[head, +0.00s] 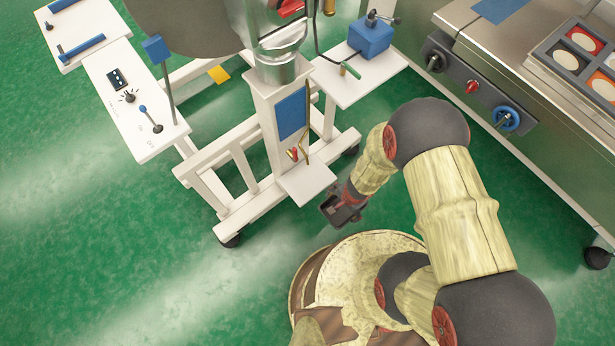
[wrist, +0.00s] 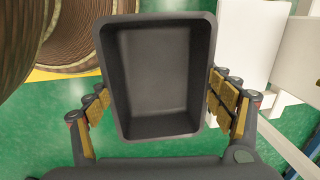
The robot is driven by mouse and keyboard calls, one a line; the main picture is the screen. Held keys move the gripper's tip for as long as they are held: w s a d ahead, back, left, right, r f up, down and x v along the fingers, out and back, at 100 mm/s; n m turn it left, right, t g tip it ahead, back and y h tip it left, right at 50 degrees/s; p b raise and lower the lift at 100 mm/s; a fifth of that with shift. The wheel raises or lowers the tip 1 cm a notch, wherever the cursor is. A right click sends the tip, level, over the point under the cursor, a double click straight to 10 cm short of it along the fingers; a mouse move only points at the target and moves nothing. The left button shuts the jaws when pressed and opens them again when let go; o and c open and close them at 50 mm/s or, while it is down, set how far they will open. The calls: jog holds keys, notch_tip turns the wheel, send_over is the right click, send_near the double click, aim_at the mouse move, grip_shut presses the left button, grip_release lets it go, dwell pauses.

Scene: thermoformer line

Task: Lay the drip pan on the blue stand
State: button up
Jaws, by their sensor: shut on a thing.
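The drip pan, a dark grey, open rectangular tray (wrist: 158,75), fills the middle of the wrist view and looks empty. My gripper (wrist: 160,103) is shut on it, with one padded finger against each long side. In the head view my gripper (head: 344,206) is small and low, beside the white machine frame, and the dark pan can hardly be told from the fingers. I cannot pick out a blue stand for certain. A flat blue patch (head: 498,9) on the steel bench top is in the head view's upper right.
A small white shelf (head: 306,183) juts from the white frame close to my gripper. A blue box (head: 371,36) sits on a white side plate. The steel bench (head: 480,50) carries knobs and a tray of colored dishes (head: 585,50). Green floor is open at lower left.

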jog(key=p, duration=0.4)
send_over(307, 178)
jog(key=shift+s+d+f+b, duration=0.2)
jog(key=shift+f+b, duration=0.15)
jog(key=shift+f, duration=0.3)
jog(key=shift+s+d+f+b, duration=0.15)
jog(key=shift+f+b, duration=0.15)
jog(key=shift+f, duration=0.3)
jog(key=shift+w+a+f+b, duration=0.15)
jog(key=shift+f+b, duration=0.55)
jog(key=shift+f, duration=0.5)
jog(key=shift+w+a+f+b, duration=0.1)
jog(key=shift+f+b, duration=0.6)
jog(key=shift+f, duration=0.5)
jog(key=shift+r, duration=0.1)
jog(key=o, duration=0.9)
jog(key=shift+o, duration=0.9)
